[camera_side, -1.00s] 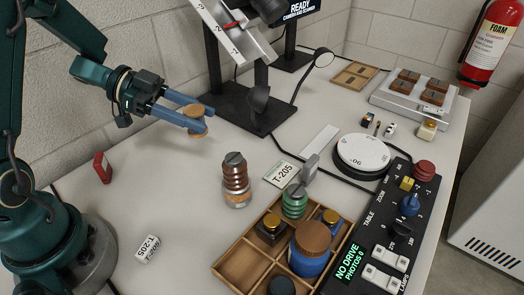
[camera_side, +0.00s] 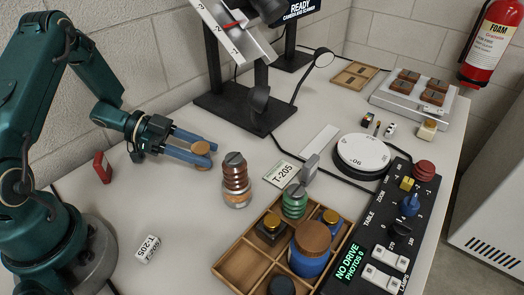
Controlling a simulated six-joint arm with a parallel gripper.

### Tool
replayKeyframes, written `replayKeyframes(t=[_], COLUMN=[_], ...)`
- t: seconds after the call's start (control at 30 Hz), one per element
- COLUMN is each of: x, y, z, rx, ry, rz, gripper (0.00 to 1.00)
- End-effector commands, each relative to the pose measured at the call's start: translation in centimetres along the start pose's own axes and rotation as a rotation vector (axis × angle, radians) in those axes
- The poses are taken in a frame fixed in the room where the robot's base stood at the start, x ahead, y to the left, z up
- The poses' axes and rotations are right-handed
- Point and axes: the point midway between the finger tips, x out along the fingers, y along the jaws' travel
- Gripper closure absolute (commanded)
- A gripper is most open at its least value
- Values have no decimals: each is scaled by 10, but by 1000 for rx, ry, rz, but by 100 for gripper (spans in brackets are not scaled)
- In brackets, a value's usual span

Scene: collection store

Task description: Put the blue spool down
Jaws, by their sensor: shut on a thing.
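The blue spool (camera_side: 201,148) has a round wooden top; its body is mostly hidden by the fingers. My gripper (camera_side: 199,156) is shut on it, with its long blue-grey fingers reaching in from the left. The spool is upright and low over the bare table, left of the copper-brown ribbed spool. I cannot tell whether its base touches the table.
The copper-brown ribbed spool (camera_side: 235,180) stands close to the right. A wooden compartment tray (camera_side: 231,245) with several spools is at the front. A black stand base (camera_side: 240,110) is behind. A red item (camera_side: 102,167) and a white tag block (camera_side: 147,249) lie left.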

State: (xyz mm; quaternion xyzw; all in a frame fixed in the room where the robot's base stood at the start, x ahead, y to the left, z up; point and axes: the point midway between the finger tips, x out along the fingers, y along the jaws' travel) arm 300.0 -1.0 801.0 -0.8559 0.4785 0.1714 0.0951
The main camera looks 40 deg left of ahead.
Motion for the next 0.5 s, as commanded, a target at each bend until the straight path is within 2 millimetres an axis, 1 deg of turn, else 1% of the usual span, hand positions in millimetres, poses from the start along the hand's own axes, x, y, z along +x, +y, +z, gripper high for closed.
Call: replayKeyframes(t=[0.33,0.37,0.4,0.43,0.5], x=[1,1,1,1,1], y=[0,0,0,0,0], z=[3,3,3,2,2], rx=[-1,0,0,0,0], ry=[0,0,0,0,0], rz=[1,0,0,0,0], gripper=[100,40,25,22,22])
